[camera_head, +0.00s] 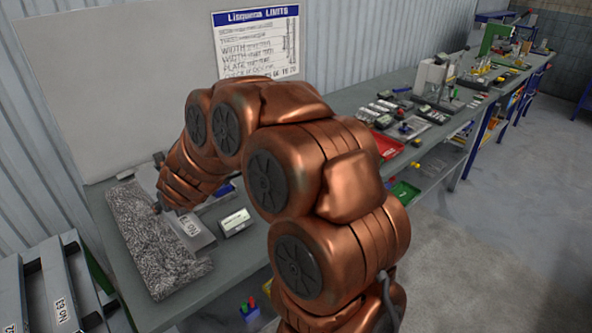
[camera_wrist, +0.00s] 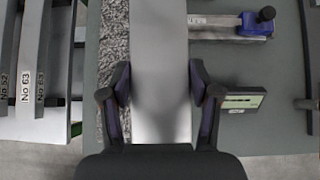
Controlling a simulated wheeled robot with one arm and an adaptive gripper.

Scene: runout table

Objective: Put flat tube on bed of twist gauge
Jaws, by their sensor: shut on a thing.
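The flat tube (camera_wrist: 160,50) is a long, smooth grey bar running up the middle of the wrist view. My gripper (camera_wrist: 160,88) is shut across its width, one finger on each side. In the head view, a labelled end of what looks like this tube (camera_head: 201,240) shows beside the grey mat. I cannot tell whether the tube is lifted or resting. The twist gauge shows partly at upper right of the wrist view, as a metal bar with a blue block (camera_wrist: 252,26) and black knob. The tube may hide more of it. My arm covers much of that area in the head view.
A speckled grey mat (camera_head: 148,240) lies left of the tube. A small box with a display (camera_wrist: 243,100) stands to the right. A rack of numbered bars (camera_head: 55,290) stands at far left. A board stands behind the table. Red trays and tools lie farther right.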

